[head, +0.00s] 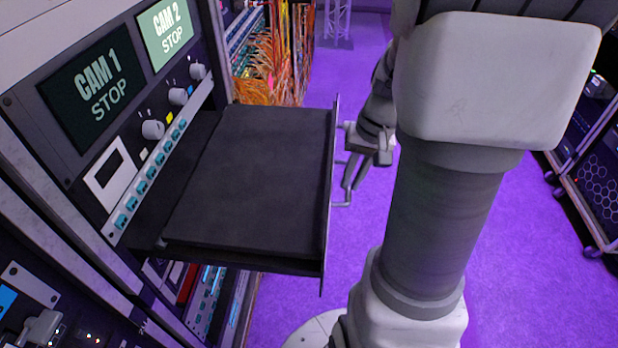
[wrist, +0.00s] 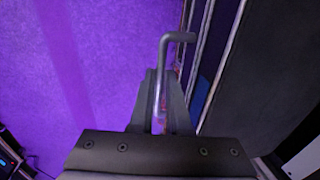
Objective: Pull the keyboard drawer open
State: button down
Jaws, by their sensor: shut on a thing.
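The keyboard drawer (head: 255,180) is a flat black tray standing well out from the rack, with a thin upright front panel (head: 330,200) on its right side. A grey bar handle (head: 341,204) sticks out from that panel. My gripper (head: 350,178) is at the handle, outside the panel, and is shut on it. In the wrist view the handle (wrist: 178,38) is a bent grey bar that runs down between the two fingers of my gripper (wrist: 161,100). No keyboard can be made out on the dark tray. My arm hides part of the floor.
The rack (head: 60,150) on the left carries CAM 1 and CAM 2 screens, knobs and a row of blue buttons. Orange cables (head: 275,60) hang behind the drawer. Another rack (head: 600,190) stands at the far right. The purple floor (head: 520,270) between is clear.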

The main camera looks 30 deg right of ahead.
jog(key=shift+s+d+b, duration=0.15)
jog(key=shift+s+d, duration=0.35)
jog(key=shift+d, duration=0.25)
jog(key=shift+s+d+b, duration=0.1)
jog(key=shift+s+d, duration=0.45)
jog(key=shift+d, duration=0.25)
jog(key=shift+s+d+b, duration=0.15)
jog(key=shift+s+d, duration=0.35)
jog(key=shift+d, duration=0.25)
jog(key=c, duration=0.9)
grip_release()
jog(key=d+r+p, duration=0.1)
jog(key=r, duration=0.4)
jog(key=s+d+r+p, duration=0.1)
jog(key=r, duration=0.5)
jog(key=s+d+r+p, duration=0.1)
jog(key=r, duration=0.5)
jog(key=shift+r, duration=0.1)
jog(key=shift+w+a, duration=0.1)
